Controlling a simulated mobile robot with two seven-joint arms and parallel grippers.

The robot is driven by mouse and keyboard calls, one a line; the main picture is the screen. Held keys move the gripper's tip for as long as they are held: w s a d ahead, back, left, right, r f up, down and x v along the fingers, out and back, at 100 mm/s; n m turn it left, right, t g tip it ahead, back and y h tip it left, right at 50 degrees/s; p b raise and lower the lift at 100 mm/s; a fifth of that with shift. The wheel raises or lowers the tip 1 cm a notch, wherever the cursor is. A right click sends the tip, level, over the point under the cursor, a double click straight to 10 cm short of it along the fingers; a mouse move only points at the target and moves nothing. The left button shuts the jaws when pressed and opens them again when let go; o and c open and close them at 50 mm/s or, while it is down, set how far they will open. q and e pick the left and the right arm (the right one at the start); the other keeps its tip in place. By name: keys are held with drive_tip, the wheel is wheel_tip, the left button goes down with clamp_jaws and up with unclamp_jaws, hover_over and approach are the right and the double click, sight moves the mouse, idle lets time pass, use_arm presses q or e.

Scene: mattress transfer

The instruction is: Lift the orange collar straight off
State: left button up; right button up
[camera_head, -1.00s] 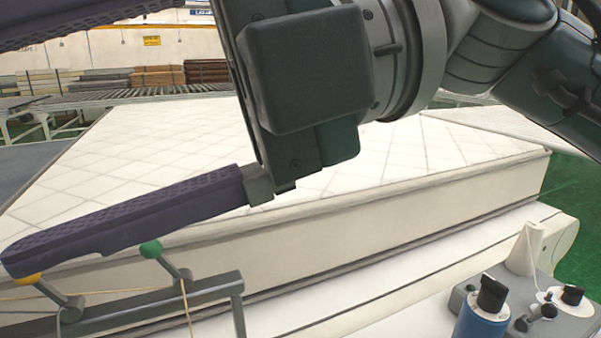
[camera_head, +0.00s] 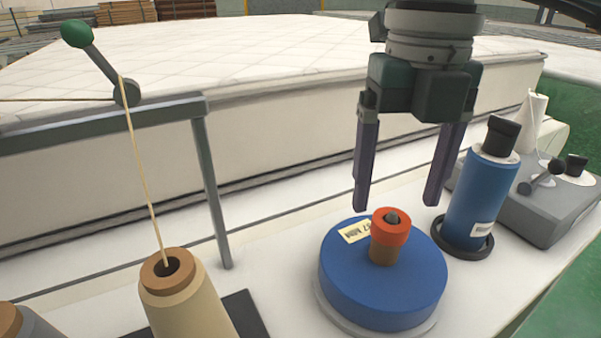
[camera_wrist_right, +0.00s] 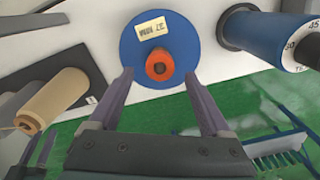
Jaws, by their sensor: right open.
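The orange collar (camera_head: 391,227) sits around the top of a brown post (camera_head: 383,254) that rises from a blue round disc (camera_head: 345,285). A dark tip shows in the collar's middle. My right gripper (camera_head: 397,200) is open and points down above and behind the collar, with its fingers apart and nothing between them. In the right wrist view the collar (camera_wrist_right: 160,66) lies beyond and between the fingertips (camera_wrist_right: 160,79), apart from both. A pale label (camera_head: 355,232) lies on the disc.
A blue cylinder with a black cap (camera_head: 480,195) stands close to the right finger. A grey control box (camera_head: 550,212) and white cone (camera_head: 530,125) are farther right. A thread cone (camera_head: 185,305) and grey rail frame (camera_head: 208,180) stand left. The quilted mattress (camera_head: 270,70) lies behind.

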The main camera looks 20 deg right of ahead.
drive_tip(key=shift+f, duration=1.6)
clamp_jaws()
drive_tip(key=shift+r, duration=0.1)
wheel_tip(320, 180, up, 12)
drive_tip(key=f, duration=0.1)
wheel_tip(320, 180, up, 8)
drive_tip(key=p, duration=0.3)
hover_over(393, 212)
drive_tip(key=shift+r, duration=0.45)
